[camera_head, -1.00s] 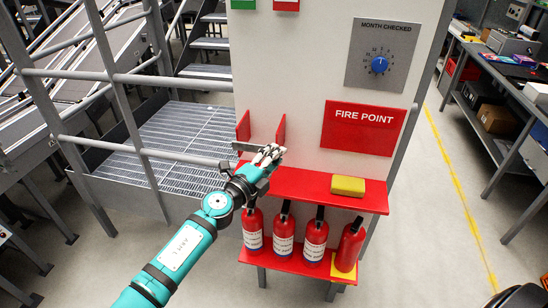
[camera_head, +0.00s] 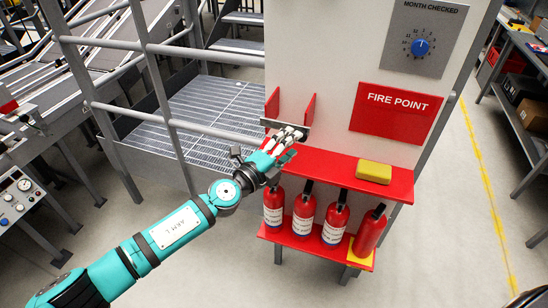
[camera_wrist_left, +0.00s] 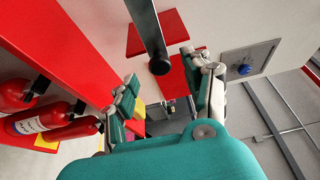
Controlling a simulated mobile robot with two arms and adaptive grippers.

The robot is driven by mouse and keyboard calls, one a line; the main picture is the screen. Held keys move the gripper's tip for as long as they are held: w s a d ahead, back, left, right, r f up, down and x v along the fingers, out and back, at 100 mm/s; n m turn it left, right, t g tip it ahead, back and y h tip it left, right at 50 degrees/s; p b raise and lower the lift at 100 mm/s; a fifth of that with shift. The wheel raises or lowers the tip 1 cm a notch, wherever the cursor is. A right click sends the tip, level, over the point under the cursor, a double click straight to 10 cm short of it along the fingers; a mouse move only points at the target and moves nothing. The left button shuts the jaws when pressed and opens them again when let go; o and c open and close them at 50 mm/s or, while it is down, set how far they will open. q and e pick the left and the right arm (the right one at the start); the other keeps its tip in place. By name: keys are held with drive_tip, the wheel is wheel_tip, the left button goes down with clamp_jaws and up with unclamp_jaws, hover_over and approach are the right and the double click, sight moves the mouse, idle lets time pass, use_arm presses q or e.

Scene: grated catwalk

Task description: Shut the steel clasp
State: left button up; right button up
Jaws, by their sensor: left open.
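The steel clasp (camera_head: 268,123) shows as a grey bar in front of two red brackets on the white fire point panel. In the left wrist view the bar (camera_wrist_left: 150,30) comes down from the top and ends in a dark round end. My left gripper (camera_head: 290,136) is open at the bar, its fingers partly covering it in the head view. In the left wrist view its two fingers (camera_wrist_left: 165,92) stand apart on either side of the bar's line. I cannot tell whether they touch it. My right gripper is not in view.
Just below the gripper, a red shelf (camera_head: 335,168) carries a yellow block (camera_head: 374,172). Several red extinguishers (camera_head: 304,208) stand under it. A grey railing (camera_head: 150,100) is left of the panel. A blue dial (camera_head: 421,47) is above right.

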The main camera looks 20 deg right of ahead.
use_arm(q)
drive_tip(key=v, duration=0.6)
drive_tip(key=shift+s+a, duration=0.25)
drive_tip(key=shift+a, duration=0.05)
